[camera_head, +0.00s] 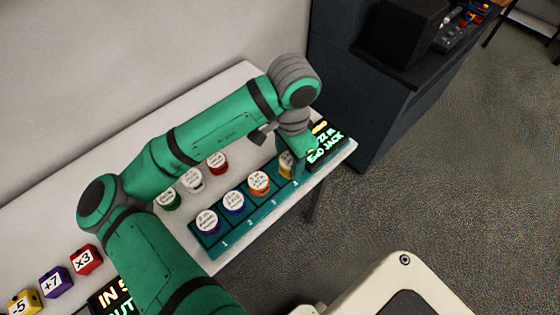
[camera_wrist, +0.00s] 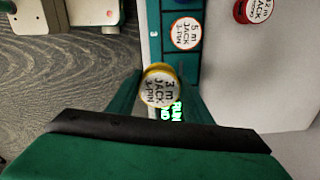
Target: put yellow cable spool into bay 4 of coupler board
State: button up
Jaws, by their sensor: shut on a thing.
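The yellow cable spool (camera_head: 286,170) has a white lid; in the wrist view its lid (camera_wrist: 159,92) reads "3 m JACK 3-PIN". My gripper (camera_head: 291,162) is shut on it, with one finger on each side in the wrist view (camera_wrist: 158,100). The teal coupler board (camera_head: 232,244) has numbered bays. The spool is at bay 4, the right end; whether it rests on the bay floor or hangs just above is hard to tell. Bays 1, 2 and 3 hold a purple spool (camera_head: 208,222), a blue spool (camera_head: 234,202) and an orange spool (camera_head: 259,183).
Green (camera_head: 170,200), white (camera_head: 193,180) and red (camera_head: 217,163) spools stand on the white table behind the board. A lit sign (camera_head: 326,143) stands right of bay 4. Marked cubes (camera_head: 54,282) sit at the lower left. A dark cabinet (camera_head: 345,75) is beyond the table.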

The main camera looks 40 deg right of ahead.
aim_at(281, 157)
jog(key=w+f, duration=0.1)
jog(key=f, duration=0.1)
jog(key=w+d+f, duration=0.1)
jog(key=w+f, duration=0.3)
jog(key=shift+d, duration=0.3)
jog(key=f, duration=0.3)
jog(key=shift+w+f, duration=0.15)
jog(key=shift+w, duration=0.1)
jog(key=shift+s+d, duration=0.1)
jog(key=shift+s, duration=0.05)
jog(key=shift+f, duration=0.2)
jog(key=o, duration=1.1)
notch_tip(281, 157, up, 12)
jog(key=shift+r, duration=0.25)
